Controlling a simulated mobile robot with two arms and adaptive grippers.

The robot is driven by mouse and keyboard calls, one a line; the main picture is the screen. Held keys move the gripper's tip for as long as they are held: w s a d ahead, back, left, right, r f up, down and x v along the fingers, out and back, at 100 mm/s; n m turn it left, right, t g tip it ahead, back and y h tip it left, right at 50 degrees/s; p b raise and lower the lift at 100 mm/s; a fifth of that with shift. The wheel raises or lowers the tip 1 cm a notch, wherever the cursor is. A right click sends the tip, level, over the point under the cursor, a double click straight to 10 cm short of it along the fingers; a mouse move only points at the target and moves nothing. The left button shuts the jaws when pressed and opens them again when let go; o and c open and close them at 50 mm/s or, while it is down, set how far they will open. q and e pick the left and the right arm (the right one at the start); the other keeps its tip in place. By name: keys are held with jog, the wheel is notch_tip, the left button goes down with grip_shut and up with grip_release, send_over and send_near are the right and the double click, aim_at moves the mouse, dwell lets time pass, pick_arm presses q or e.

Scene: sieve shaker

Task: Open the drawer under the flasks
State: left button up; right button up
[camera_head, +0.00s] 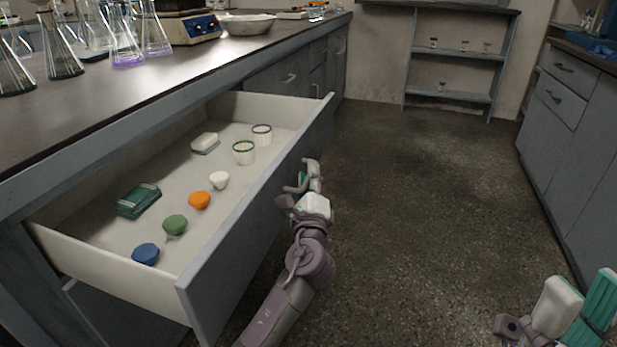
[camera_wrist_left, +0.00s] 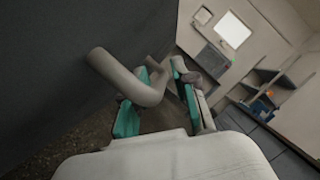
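The drawer (camera_head: 262,222) under the flasks is pulled far out from the bench. Its inside shows from above. Several glass flasks (camera_head: 62,50) stand on the benchtop over it. The drawer's bar handle (camera_wrist_left: 128,82) is on its dark front. My left gripper (camera_head: 309,180) is at this handle, outside the drawer front. In the left wrist view the handle's bend lies at the teal-padded fingers, and a gap shows between the handle and the right-hand finger, so the fingers are apart. My right gripper (camera_head: 575,308) is low at the right, away from the drawer; its finger opening is unclear.
The floor (camera_head: 420,190) is clear. Cabinets (camera_head: 575,130) stand at the right.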

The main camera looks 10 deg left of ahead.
pick_arm(q)
jog(key=shift+s, duration=0.1)
jog(key=v, duration=1.1)
jog(key=shift+s, duration=0.4)
jog(key=shift+d+f, duration=0.1)
jog(key=shift+d, duration=0.05)
